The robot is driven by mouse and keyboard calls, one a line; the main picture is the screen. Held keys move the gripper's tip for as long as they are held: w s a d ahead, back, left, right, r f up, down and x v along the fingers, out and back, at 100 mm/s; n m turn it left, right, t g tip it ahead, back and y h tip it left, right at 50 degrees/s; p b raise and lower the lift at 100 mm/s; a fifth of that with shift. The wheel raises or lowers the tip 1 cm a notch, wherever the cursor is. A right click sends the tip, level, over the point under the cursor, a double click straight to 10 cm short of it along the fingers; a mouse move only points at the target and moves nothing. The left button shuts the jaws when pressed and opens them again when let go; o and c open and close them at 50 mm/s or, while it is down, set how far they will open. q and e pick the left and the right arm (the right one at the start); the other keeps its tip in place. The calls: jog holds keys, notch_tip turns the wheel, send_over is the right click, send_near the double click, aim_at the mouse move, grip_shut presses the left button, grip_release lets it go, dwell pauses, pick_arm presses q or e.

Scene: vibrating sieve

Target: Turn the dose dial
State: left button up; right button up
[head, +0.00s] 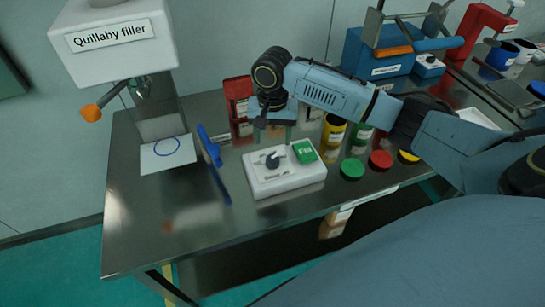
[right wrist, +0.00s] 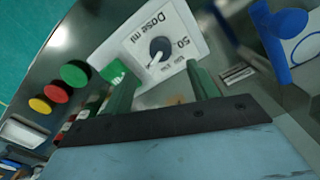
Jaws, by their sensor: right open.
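The dose dial (head: 272,161) is a dark round knob with a light pointer on a white control box (head: 288,184) on the metal table. It also shows in the right wrist view (right wrist: 160,48), beside the print "Dose ml" and "50". A green Fill button (head: 304,152) sits to its right on the same box. My right gripper (head: 272,128) is above and behind the box in the head view, apart from the dial. In the right wrist view its two green fingers (right wrist: 158,82) are spread, with nothing between them, and the dial lies beyond the tips. My left gripper is not in view.
The Quillaby filler (head: 115,40) stands at the left, with a white card (head: 168,154) below its nozzle. The table's front left is clear.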

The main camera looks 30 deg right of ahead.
aim_at(273, 158)
notch_tip(273, 158, down, 9)
jog(key=shift+r+b, duration=0.2)
jog(key=shift+b, duration=0.25)
